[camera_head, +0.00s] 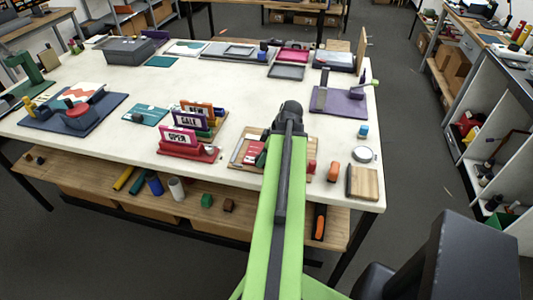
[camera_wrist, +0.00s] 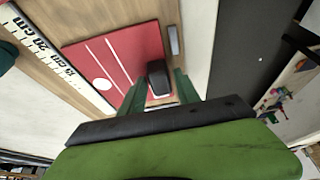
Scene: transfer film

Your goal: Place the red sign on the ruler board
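The red sign (camera_wrist: 115,62), a flat red plate with white stripes and a white round spot, lies over the wooden ruler board (camera_wrist: 75,18) in the wrist view. The board's printed scale (camera_wrist: 45,48) runs along its left side. A small black block (camera_wrist: 158,76) stands at the sign's near right part. My gripper (camera_wrist: 160,90) has its green fingers on either side of this block; whether they press on it is unclear. In the head view the sign (camera_head: 254,150) and board (camera_head: 241,148) are partly hidden by my arm.
A red holder (camera_head: 190,151) with upright signs stands left of the board. A red cylinder (camera_head: 312,166), an orange object (camera_head: 333,172) and a wooden block (camera_head: 362,182) stand to its right. A purple mat (camera_head: 340,102) lies farther back.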

